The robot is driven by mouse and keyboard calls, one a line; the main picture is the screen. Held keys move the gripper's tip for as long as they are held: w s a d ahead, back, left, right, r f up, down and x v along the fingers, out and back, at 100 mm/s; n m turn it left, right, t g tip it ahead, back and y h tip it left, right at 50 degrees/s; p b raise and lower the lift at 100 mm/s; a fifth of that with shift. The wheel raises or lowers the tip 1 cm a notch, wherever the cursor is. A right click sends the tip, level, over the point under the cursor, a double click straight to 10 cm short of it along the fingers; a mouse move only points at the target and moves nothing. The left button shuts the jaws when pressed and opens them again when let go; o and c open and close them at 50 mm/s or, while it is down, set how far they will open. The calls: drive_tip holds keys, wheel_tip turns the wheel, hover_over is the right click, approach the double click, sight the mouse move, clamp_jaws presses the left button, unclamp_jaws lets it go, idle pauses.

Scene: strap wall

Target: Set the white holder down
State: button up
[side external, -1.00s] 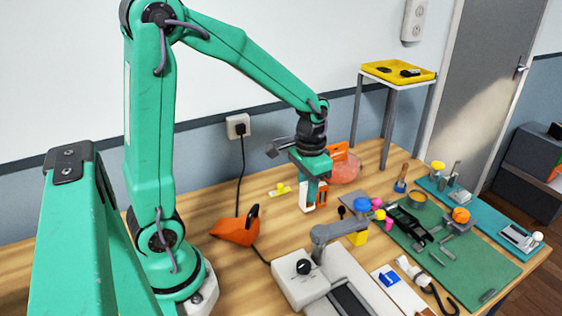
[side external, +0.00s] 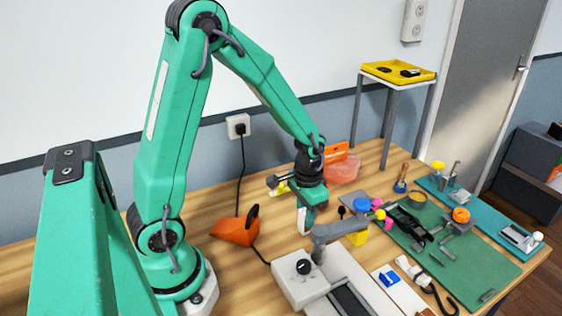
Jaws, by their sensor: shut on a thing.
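The white holder (side external: 302,222) shows as a small pale upright piece under my gripper (side external: 309,211), close to the left end of the grey arm of the machine. My gripper points down and is shut on the holder. Much of the holder is hidden behind my gripper and wrist. I cannot tell whether its bottom touches the wooden table (side external: 205,205).
The grey machine with a black knob (side external: 304,267) stands just in front. An orange tool (side external: 236,229) lies to the left, its black cord running to a wall socket. A yellow piece (side external: 280,188) and a pinkish-orange item (side external: 345,172) lie behind. Green mat (side external: 470,258) at right.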

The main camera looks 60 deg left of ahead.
drive_tip(key=shift+f, duration=0.3)
drive_tip(key=shift+f, duration=0.15)
drive_tip(key=o, duration=1)
drive_tip(key=shift+o, duration=0.2)
wheel_tip(320, 180, up, 12)
drive_tip(key=shift+r, duration=0.2)
idle(0.5)
